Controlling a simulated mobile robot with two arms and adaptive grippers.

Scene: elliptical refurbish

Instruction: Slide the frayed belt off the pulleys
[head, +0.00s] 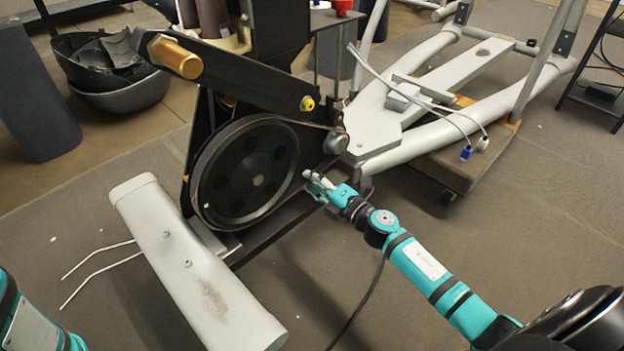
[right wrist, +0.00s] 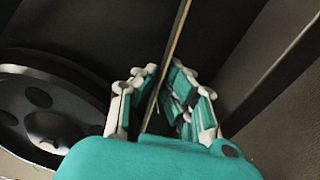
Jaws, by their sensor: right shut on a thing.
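The belt (head: 300,122) is a thin dark band with a pale edge, running around the large black pulley (head: 245,172) and toward the small metal pulley (head: 336,142). My right gripper (head: 316,182) is at the right side of the large pulley, below the small one. In the right wrist view, my right gripper (right wrist: 158,82) is shut on the belt (right wrist: 172,50), which passes between its fingers as a narrow strip. Fine pale strands show at the belt near the fingers. The large pulley (right wrist: 45,108) is left of the gripper there. My left gripper is out of view.
A black frame arm with a gold cylinder (head: 176,56) is above the pulley. A pale foot tube (head: 195,265) lies in front. White frame tubes (head: 440,145) rest on a wheeled dolly (head: 462,165) at right. A black tub (head: 120,92) is at the back left. Floor at front centre is mostly clear.

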